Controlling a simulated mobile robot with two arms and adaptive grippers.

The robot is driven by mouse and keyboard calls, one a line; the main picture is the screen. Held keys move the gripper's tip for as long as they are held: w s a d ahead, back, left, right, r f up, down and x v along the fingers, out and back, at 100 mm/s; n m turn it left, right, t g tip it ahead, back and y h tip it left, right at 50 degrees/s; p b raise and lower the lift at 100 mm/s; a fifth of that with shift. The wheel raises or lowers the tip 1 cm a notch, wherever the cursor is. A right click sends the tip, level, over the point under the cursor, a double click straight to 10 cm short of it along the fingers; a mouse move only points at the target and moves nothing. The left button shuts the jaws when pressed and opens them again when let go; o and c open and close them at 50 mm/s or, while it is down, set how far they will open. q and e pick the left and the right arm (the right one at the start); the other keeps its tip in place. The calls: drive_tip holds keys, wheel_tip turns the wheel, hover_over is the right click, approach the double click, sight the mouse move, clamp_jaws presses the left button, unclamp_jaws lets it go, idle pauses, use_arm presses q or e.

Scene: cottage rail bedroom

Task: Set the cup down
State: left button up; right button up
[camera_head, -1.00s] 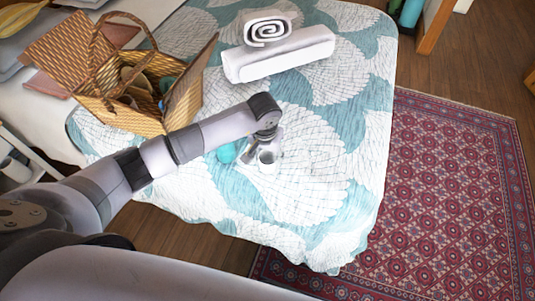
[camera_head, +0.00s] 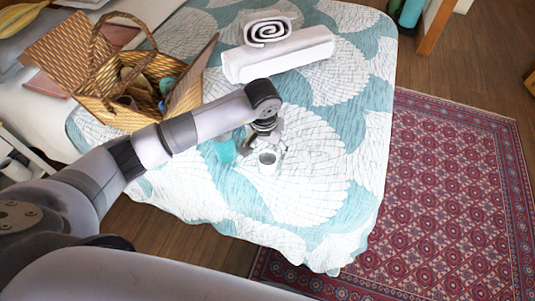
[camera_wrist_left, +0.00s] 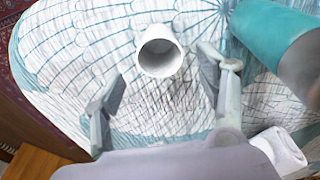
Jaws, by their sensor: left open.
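A white cup (camera_head: 268,163) stands on the patterned bedspread (camera_head: 310,190). In the left wrist view the white cup (camera_wrist_left: 160,55) shows its open mouth, just beyond and between the spread fingers. My left gripper (camera_head: 263,147) is open and empty at the cup, on its far side in the head view. In the left wrist view the gripper (camera_wrist_left: 165,80) has a clear gap between its fingers and the cup. A teal cylindrical thing (camera_head: 225,150) stands close to the cup's left; it also shows large in the left wrist view (camera_wrist_left: 270,42). My right gripper is out of view.
A wicker picnic basket (camera_head: 120,110) with its lids open and things inside stands to the left. The bedspread right of the cup is clear. A red rug (camera_head: 440,190) covers the floor.

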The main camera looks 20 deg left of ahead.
use_arm(q)
wheel_tip(320, 180, up, 8)
drive_tip(key=s, duration=0.1)
drive_tip(key=shift+f+b, duration=0.15)
drive_tip(key=shift+b, duration=0.2)
